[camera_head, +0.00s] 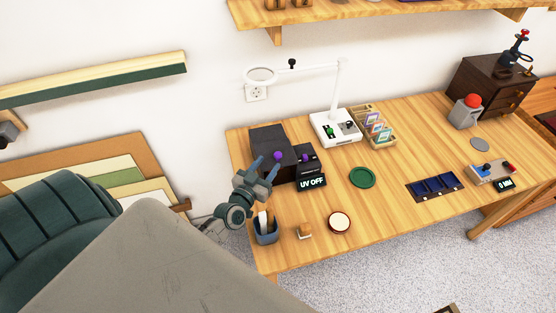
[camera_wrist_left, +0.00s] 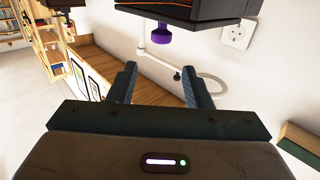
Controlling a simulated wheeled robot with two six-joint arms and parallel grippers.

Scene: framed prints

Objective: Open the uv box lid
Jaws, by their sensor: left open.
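The uv box (camera_head: 268,138) is a dark box at the left end of the wooden desk, beside a panel reading "UV OFF" (camera_head: 311,182). Its lid looks shut. A purple knob (camera_head: 278,155) sits on its front side. My left gripper (camera_head: 264,168) is open and empty just in front of the box, close to the knob. In the left wrist view the knob (camera_wrist_left: 161,34) hangs below the dark box (camera_wrist_left: 185,8), ahead of the open fingers (camera_wrist_left: 160,88) and roughly between them, apparently not touched. My right gripper is not in view.
A blue-grey cup (camera_head: 266,236) with tools stands below my left gripper. A small wooden block (camera_head: 305,231), a round dish (camera_head: 340,222) and a green disc (camera_head: 362,177) lie on the desk (camera_head: 405,155). A white lamp (camera_head: 335,126) stands behind. The desk's middle is mostly clear.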

